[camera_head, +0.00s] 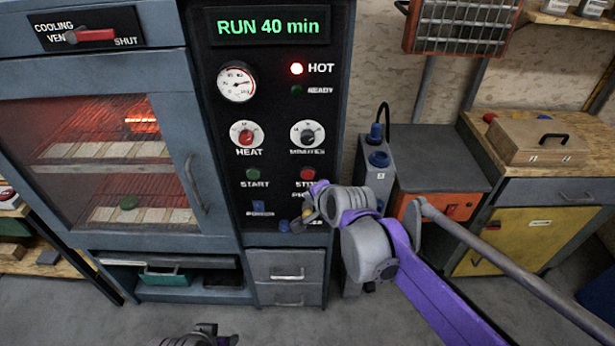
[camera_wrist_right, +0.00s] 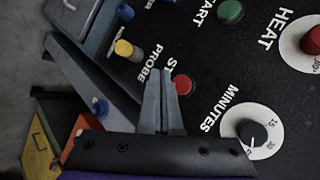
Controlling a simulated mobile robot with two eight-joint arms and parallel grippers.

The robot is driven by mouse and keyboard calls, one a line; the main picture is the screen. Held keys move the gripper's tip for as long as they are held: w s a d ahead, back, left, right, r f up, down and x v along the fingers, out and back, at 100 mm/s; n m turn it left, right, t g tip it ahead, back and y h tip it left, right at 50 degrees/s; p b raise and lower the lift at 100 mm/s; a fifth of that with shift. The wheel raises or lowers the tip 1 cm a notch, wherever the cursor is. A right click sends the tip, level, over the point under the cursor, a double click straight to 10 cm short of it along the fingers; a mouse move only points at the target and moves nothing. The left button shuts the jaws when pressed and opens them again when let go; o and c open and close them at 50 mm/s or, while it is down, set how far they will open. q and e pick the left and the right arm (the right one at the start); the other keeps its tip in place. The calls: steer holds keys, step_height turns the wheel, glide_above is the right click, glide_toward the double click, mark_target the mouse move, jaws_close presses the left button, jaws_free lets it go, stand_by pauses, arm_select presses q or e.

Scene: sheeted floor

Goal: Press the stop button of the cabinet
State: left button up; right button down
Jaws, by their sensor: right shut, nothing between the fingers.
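The cabinet (camera_head: 340,60) has a black control panel with a round red stop button (camera_head: 307,174) on its right side. The button also shows in the right wrist view (camera_wrist_right: 183,84), with its label partly covered by the fingers. My right gripper (camera_head: 318,191) is shut and empty in front of the panel, just below the button. In the right wrist view, its closed fingertips (camera_wrist_right: 163,75) lie just left of the button; contact cannot be told. My left gripper (camera_head: 207,332) is only partly in view at the bottom edge, and its jaws are unclear.
A green start button (camera_head: 252,174) sits left of stop, with heat (camera_head: 247,134) and minutes (camera_head: 308,134) dials above. The display (camera_head: 268,26) reads RUN 40 min, and the HOT lamp glows red. A yellow knob (camera_wrist_right: 124,47) is near the fingers. An orange-fronted unit (camera_head: 440,208) stands right.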

mark_target(306, 180)
steer(key=w, duration=0.4)
steer(key=shift+w, duration=0.15)
steer(key=shift+w, duration=0.15)
stand_by(1.9)
steer(key=shift+w, duration=0.3)
steer(key=shift+w, duration=0.35)
stand_by(0.7)
steer(key=shift+s, duration=0.8)
steer(key=shift+s+p, duration=0.5)
steer(key=shift+s, duration=2)
